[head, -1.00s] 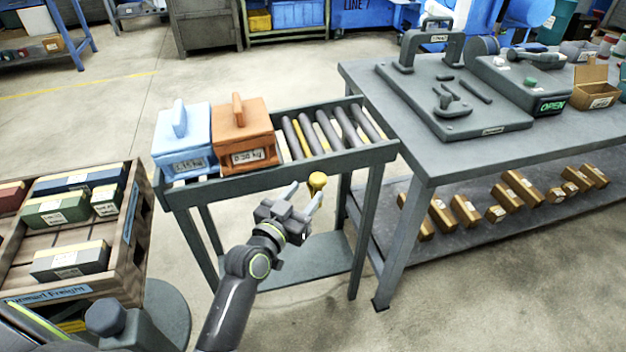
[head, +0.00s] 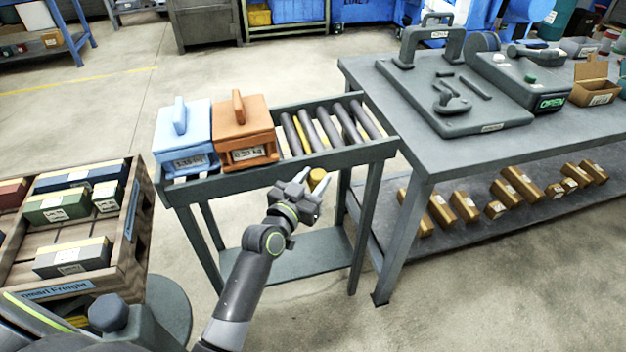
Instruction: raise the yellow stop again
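A yellow knob (head: 318,178) sticks out at the front side of the grey roller stand (head: 342,154). A yellow bar (head: 300,134) lies among the stand's grey rollers, about level with them. My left gripper (head: 312,181) is at the knob, with its fingers apart and the knob between or just beyond their tips. The gripper hides part of the knob, and I cannot tell whether the fingers touch it. My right gripper is not in view.
A blue box (head: 183,140) and an orange box (head: 245,134) with handles stand on the stand's left part. A crate (head: 140,205) of packages is at left. A grey workbench (head: 372,83) stands close on the right.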

